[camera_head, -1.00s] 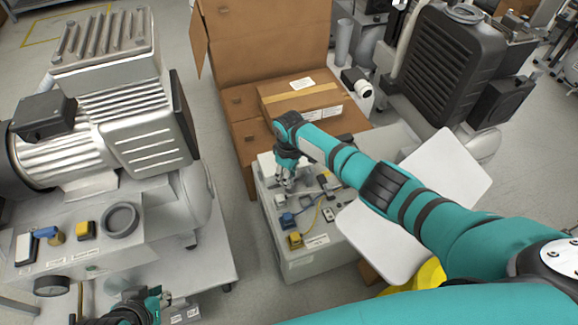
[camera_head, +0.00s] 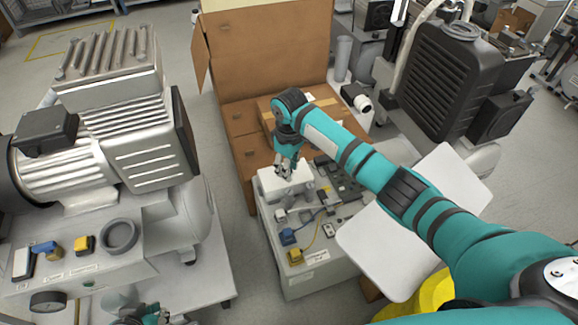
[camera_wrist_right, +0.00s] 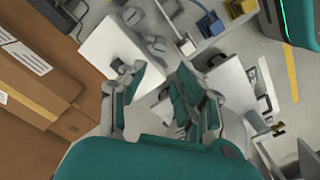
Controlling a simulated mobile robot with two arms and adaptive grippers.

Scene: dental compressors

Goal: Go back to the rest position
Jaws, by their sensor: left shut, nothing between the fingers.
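My right arm reaches in from the right in the head view. My right gripper (camera_head: 284,172) is over the white block (camera_head: 274,187) on the grey bench unit (camera_head: 300,277). In the right wrist view my right gripper (camera_wrist_right: 160,78) has its fingers apart with nothing held between them. The white block (camera_wrist_right: 110,50) shows beyond the fingers there. My left gripper (camera_head: 155,317) is at the bottom edge, lower left, mostly cut off; it is shut and empty.
A large compressor (camera_head: 120,130) stands at left. A cardboard box (camera_head: 240,110) is behind the right gripper, with a smaller carton behind the arm. A black ribbed unit (camera_head: 445,75) stands at back right. A white panel (camera_head: 390,260) lies beneath my right arm. Floor shows between the stations.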

